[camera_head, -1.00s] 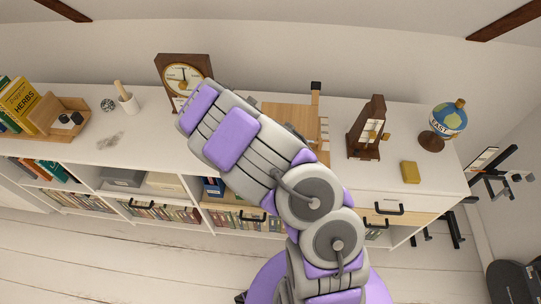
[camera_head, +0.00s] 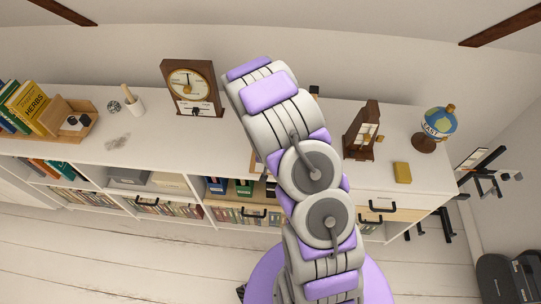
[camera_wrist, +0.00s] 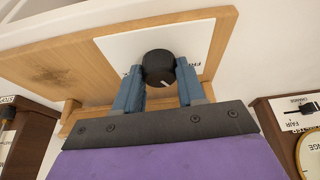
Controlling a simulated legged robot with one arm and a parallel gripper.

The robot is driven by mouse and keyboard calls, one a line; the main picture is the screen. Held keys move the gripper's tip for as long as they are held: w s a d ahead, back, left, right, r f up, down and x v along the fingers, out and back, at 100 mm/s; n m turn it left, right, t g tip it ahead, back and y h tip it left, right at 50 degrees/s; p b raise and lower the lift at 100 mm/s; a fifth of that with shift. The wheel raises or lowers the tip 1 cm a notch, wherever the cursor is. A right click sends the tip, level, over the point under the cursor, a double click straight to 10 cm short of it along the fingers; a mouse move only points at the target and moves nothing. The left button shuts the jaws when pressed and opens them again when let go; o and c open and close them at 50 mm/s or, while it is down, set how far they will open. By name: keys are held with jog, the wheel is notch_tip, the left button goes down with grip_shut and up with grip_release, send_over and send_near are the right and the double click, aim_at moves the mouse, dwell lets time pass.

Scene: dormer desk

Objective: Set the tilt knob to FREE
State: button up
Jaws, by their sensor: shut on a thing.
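The black round knob (camera_wrist: 157,62) shows in the wrist view on a white label plate (camera_wrist: 115,48) fixed to a light wooden panel (camera_wrist: 50,72). A short pale pointer line on the knob points down and to the right in that view. Lettering at the plate's right edge is partly hidden and I cannot read it fully. My gripper (camera_wrist: 159,72) is shut on the knob, with one blue-grey finger on each side. In the head view my arm hides the knob and most of the wooden stand.
A dark wooden metronome-like piece (camera_head: 362,130), a yellow block (camera_head: 402,172) and a globe (camera_head: 438,123) stand to the right. Books (camera_head: 25,103) and a brush cup (camera_head: 133,104) are at the left.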

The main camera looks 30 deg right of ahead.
jog(key=n+y+p, duration=0.1)
jog(key=n+p, duration=0.1)
jog(key=n, duration=0.1)
jog(key=shift+d+r+p, duration=0.15)
jog(key=shift+p, duration=0.15)
jog(key=shift+w+n+t+y+p, duration=0.1)
jog(key=shift+n+t+y+p, duration=0.4)
jog(key=shift+n+p, duration=0.8)
jog(key=shift+n, duration=0.5)
jog(key=o, duration=1.1)
jog(key=shift+d, duration=0.1)
jog(key=shift+c, duration=0.2)
jog(key=v, duration=1.7)
jog(key=shift+d+p, duration=0.3)
jog(key=shift+d, duration=0.05)
